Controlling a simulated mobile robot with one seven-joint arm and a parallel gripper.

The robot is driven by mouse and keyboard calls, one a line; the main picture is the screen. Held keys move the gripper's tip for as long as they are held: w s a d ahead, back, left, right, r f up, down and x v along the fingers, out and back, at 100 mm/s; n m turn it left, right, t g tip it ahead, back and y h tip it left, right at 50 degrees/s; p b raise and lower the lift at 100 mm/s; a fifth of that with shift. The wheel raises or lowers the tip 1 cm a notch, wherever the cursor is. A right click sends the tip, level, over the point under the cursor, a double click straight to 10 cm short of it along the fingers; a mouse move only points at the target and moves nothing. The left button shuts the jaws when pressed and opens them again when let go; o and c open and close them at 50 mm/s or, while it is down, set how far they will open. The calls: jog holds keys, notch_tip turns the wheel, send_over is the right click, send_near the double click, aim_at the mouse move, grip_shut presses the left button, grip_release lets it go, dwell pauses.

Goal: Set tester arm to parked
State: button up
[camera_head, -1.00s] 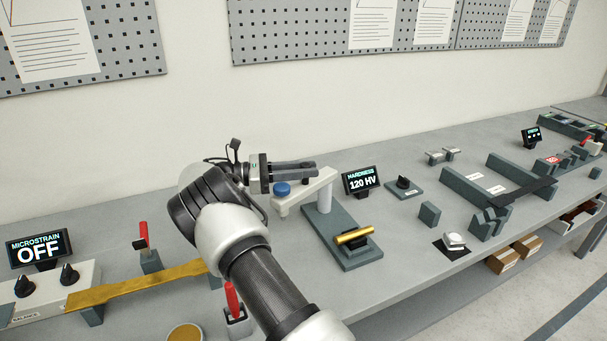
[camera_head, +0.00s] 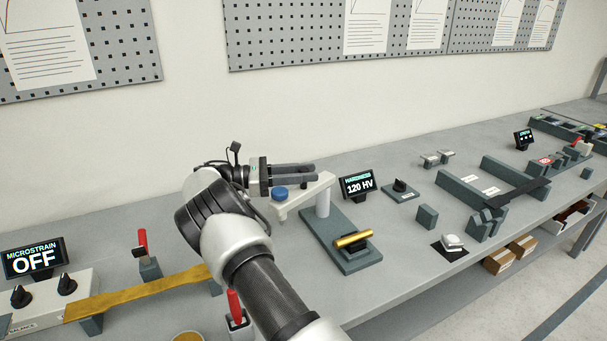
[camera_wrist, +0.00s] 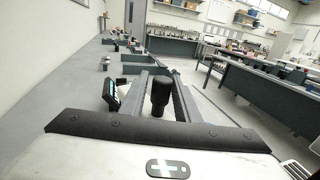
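The hardness tester stands mid-bench, with a grey base (camera_head: 345,262), a white post (camera_head: 322,203) and a white swing arm (camera_head: 303,199). The arm reaches left from the post and has a blue knob (camera_head: 280,193) near its left end. My gripper (camera_head: 316,176) is just above and behind the arm, fingers pointing right. In the wrist view a black upright handle (camera_wrist: 160,88) stands between my two fingers (camera_wrist: 162,76), with a gap visible on each side. The gripper looks open around it.
The hardness display (camera_head: 359,185) reads 120 HV, close right of the tester arm. A brass bar (camera_head: 352,239) lies on a holder on the base. A red-handled clamp (camera_head: 143,243) and gold strip (camera_head: 140,290) are left.

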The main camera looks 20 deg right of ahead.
jog(key=shift+a, duration=0.2)
jog(key=v, duration=0.7)
jog(key=shift+a, duration=0.15)
